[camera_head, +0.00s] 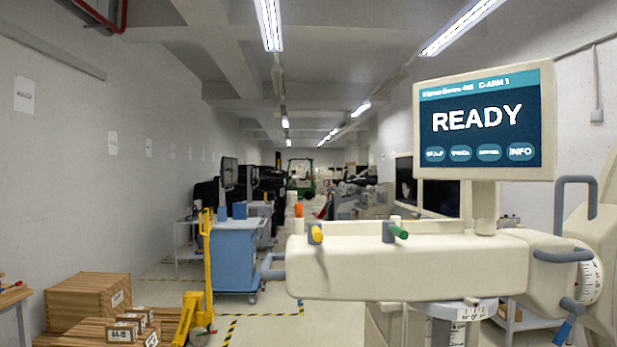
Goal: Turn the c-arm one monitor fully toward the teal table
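The C-arm one monitor (487,118) is at the right, in a cream frame on a short post (485,207). Its screen reads "READY" and "C-ARM 1" and faces toward me, slightly angled. The post stands on the cream C-arm body (410,268), which has yellow and green knobs on top and grey handles at its ends. I cannot make out a clearly teal table; a blue covered cart (235,258) stands left of centre. Neither of my grippers is in view.
A yellow pallet jack (207,265) stands before the blue cart. Wooden crates (88,298) and small boxes are at lower left, beside a table corner (12,296). Striped tape marks the floor. Other equipment lines the aisle, with a green forklift (300,175) far back.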

